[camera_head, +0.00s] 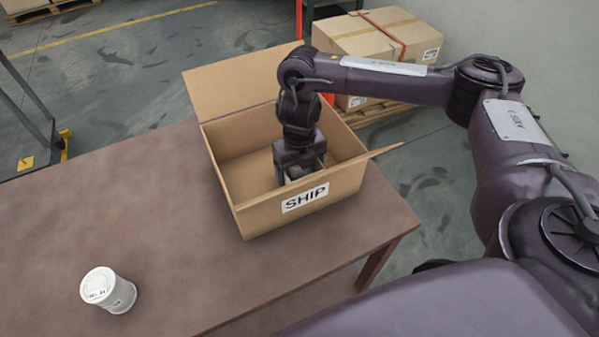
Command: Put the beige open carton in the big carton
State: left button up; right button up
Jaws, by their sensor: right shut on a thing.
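The big carton (252,215) is a brown open box with a SHIP label on its front wall. It stands on the table with its flaps spread. My right gripper (300,174) points down inside the big carton, near its right front part. The gripper's fingertips are mostly hidden by its own body and the carton's front wall. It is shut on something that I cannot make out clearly. The beige open carton is not plainly visible anywhere. My left gripper is not in view.
A white lidded tub (108,290) stands on the brown table (150,210) at the front left. The table between it and the big carton is clear. Strapped cardboard boxes (375,38) sit on a pallet behind on the floor. A metal frame (35,125) stands at the left.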

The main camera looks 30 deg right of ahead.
jog(key=shift+w+f, duration=0.1)
jog(key=shift+f, duration=0.05)
jog(key=shift+f, duration=0.2)
jog(key=o, duration=0.9)
notch_tip(320, 180, up, 12)
jog(key=p, duration=0.3)
jog(key=shift+r+p, duration=0.25)
jog(key=shift+p, duration=0.05)
